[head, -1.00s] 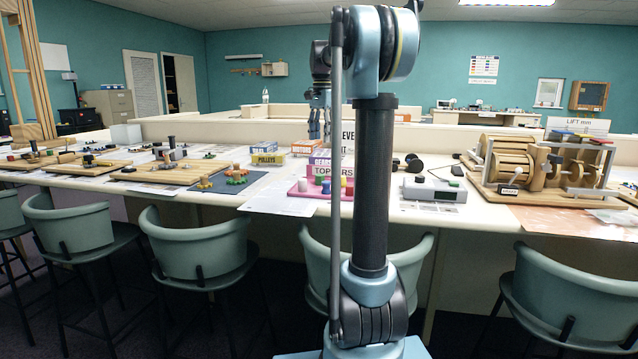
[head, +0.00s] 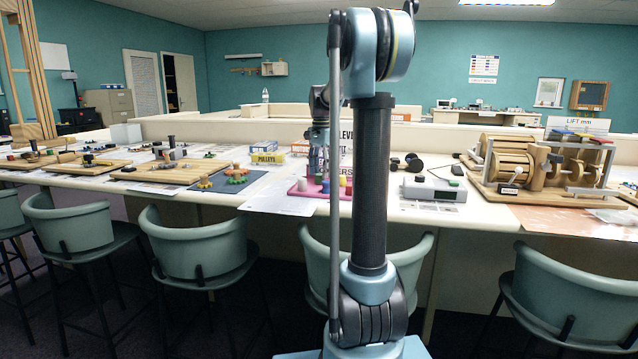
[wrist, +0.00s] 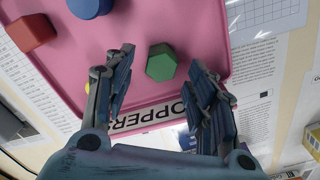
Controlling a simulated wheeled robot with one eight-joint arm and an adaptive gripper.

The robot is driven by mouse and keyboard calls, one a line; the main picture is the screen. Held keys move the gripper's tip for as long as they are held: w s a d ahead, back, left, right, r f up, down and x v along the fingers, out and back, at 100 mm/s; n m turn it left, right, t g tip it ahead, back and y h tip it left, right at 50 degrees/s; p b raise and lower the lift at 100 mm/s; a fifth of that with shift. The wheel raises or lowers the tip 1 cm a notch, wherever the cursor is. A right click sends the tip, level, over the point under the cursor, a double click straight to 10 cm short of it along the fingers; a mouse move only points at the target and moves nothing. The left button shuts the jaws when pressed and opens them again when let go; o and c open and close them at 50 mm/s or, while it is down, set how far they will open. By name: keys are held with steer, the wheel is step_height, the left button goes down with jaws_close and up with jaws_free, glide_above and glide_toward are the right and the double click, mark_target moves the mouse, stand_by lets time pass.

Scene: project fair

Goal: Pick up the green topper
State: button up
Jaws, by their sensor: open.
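The green topper (wrist: 161,63) is a small green hexagonal block. In the wrist view it stands on a pink tray (wrist: 150,25) with the label "TOPPERS" along its edge. My gripper (wrist: 165,70) is open above the tray, with its two fingers on the left and right of the green topper and nothing held. I cannot tell the height gap exactly. In the head view my gripper (head: 319,170) is over the pink tray (head: 312,192) on the table, and the green topper cannot be made out there.
A blue topper (wrist: 90,7) and a red topper (wrist: 31,32) share the tray. In the head view, a grey device (head: 434,190) stands right of the tray and a Pulleys box (head: 268,158) left. Stools line the table front.

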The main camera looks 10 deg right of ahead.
steer(key=shift+f, duration=1.3)
steer(key=shift+c, duration=0.6)
steer(key=c, duration=0.8)
